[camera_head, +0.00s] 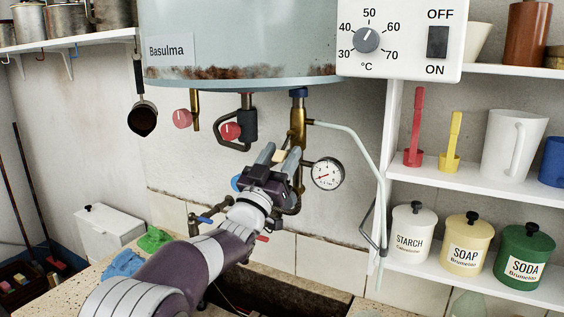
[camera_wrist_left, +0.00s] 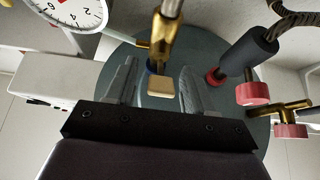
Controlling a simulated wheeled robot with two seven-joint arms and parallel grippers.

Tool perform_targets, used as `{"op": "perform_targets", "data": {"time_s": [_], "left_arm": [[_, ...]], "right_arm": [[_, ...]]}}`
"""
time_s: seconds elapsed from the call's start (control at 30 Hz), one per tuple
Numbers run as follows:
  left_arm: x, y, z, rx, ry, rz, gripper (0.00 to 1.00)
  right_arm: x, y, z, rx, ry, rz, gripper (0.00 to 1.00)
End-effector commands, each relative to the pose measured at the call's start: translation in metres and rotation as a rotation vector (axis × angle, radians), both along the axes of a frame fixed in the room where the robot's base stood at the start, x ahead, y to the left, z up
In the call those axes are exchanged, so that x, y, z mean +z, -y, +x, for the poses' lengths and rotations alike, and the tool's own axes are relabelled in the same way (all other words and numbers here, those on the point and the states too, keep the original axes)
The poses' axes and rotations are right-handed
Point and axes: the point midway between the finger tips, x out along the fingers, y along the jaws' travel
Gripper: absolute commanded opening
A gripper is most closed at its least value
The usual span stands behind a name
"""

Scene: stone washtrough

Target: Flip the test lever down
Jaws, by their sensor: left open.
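The brass safety valve (camera_head: 298,125) hangs under the boiler on a pipe with a blue collar. A small tan tab (camera_head: 280,156), which looks like the test lever, sticks out from it. My left gripper (camera_head: 278,162) reaches up from below, open, with its fingers on either side of the tab. In the left wrist view, the tan tab (camera_wrist_left: 160,86) shows between the fingers of the gripper (camera_wrist_left: 157,78), with a visible gap on each side. The brass body (camera_wrist_left: 167,42) is beyond it. Whether the fingers are level with the tab in depth is hard to tell.
A pressure gauge (camera_head: 327,173) sits just right of the gripper. Red-knobbed valves (camera_head: 231,131) hang to the left. The boiler (camera_head: 240,45) is overhead, and a thin pale pipe (camera_head: 372,165) runs down at right. Below is the stone trough (camera_head: 110,262).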

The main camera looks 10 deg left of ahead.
Motion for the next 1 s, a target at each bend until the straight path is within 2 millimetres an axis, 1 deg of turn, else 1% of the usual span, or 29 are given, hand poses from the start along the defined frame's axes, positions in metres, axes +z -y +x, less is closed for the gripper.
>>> {"op": "perform_targets", "data": {"time_s": [0.07,0.17,0.4,0.5,0.6,0.73,1.0], "left_arm": [[-0.005,-0.002,-0.005,0.001,0.000,0.000,0.53],[-0.017,-0.008,-0.019,0.001,-0.001,0.000,0.53],[-0.048,-0.026,-0.066,0.001,-0.002,0.002,0.53],[-0.058,-0.033,-0.082,0.001,-0.002,0.001,0.53],[-0.064,-0.037,-0.092,0.000,-0.004,0.002,0.53],[-0.066,-0.039,-0.098,0.000,-0.003,0.003,0.53],[-0.067,-0.039,-0.096,0.008,-0.010,0.012,0.53]], "right_arm": [[-0.005,0.000,0.000,0.000,0.000,0.000,0.53],[-0.016,0.000,0.000,0.000,0.000,0.000,0.53],[-0.041,0.000,0.000,0.000,0.000,0.000,0.53],[-0.047,0.000,0.000,0.000,0.000,0.000,0.53],[-0.050,0.000,0.000,0.000,0.000,0.000,0.53],[-0.050,0.000,0.000,0.000,0.000,0.000,0.53],[-0.049,0.000,0.000,0.000,0.000,0.000,0.53]]}}
